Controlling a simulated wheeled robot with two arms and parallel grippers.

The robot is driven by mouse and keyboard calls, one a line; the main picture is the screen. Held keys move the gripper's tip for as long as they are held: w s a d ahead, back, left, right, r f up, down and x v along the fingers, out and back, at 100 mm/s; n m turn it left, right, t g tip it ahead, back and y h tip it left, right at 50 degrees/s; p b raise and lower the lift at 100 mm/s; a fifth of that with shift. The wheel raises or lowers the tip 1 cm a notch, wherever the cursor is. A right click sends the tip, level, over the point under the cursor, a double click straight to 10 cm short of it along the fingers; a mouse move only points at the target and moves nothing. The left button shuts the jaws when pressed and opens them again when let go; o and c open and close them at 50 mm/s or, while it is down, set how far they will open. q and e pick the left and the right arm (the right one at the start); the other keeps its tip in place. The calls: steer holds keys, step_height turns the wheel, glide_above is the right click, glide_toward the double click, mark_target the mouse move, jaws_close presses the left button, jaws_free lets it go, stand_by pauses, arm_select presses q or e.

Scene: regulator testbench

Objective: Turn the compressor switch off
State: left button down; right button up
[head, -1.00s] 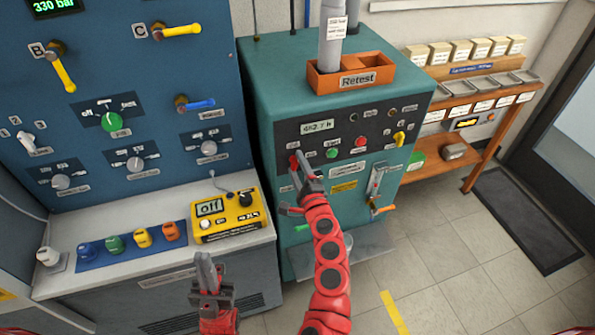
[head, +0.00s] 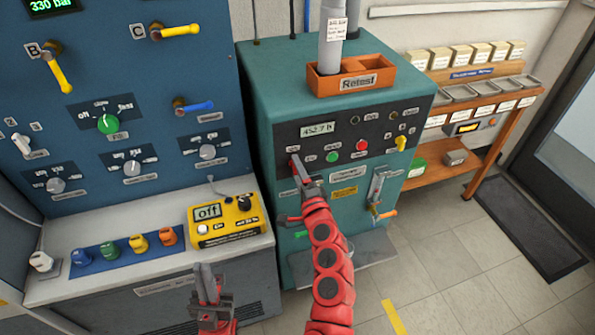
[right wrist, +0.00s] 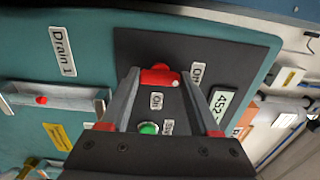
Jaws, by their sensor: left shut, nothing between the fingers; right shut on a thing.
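The compressor is the teal cabinet (head: 270,100) with a dark control panel. Its red switch (head: 293,159) is at the panel's left end, below the hour display. In the right wrist view the red switch (right wrist: 160,76) sits between the fingertips, beside an ON label. My right gripper (head: 297,167) is shut on this switch and partly hides it in the head view. I cannot tell clearly which position the switch is in. My left gripper (head: 207,272) is shut and empty, low in front of the grey bench, away from the compressor.
On the panel are a green button (head: 333,157), a red button (head: 361,146) and a yellow handle (head: 400,143). A valve with an orange handle (head: 386,214) sticks out lower right. A yellow device reading off (head: 228,220) lies on the bench.

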steer(key=o, duration=1.4)
steer(key=shift+c, duration=0.2)
steer(key=v, duration=1.7)
steer(key=shift+s+b, duration=0.2)
steer(key=shift+b, duration=0.25)
